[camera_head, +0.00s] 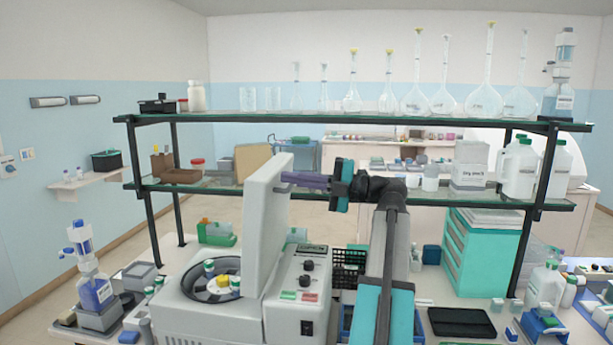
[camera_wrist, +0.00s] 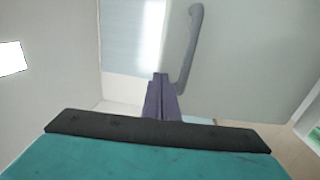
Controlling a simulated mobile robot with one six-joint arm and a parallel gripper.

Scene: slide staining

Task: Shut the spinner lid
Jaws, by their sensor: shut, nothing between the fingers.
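The spinner (camera_head: 215,312) is a pale grey bench machine at the front. Its lid (camera_head: 268,235) is open and stands upright, tilted slightly, at the right of the bowl. The fingers (camera_wrist: 161,90) are shut and empty in the wrist view. A grey bar handle (camera_wrist: 190,50) on a pale panel shows just beyond them; whether they touch the panel is unclear.
A control panel (camera_head: 308,280) with knobs is right of the bowl. A two-tier glass shelf (camera_head: 400,194) stands behind, with flasks (camera_head: 352,100) on top. A blue reagent bottle (camera_head: 93,290) stands left, a teal drawer unit (camera_head: 484,255) right.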

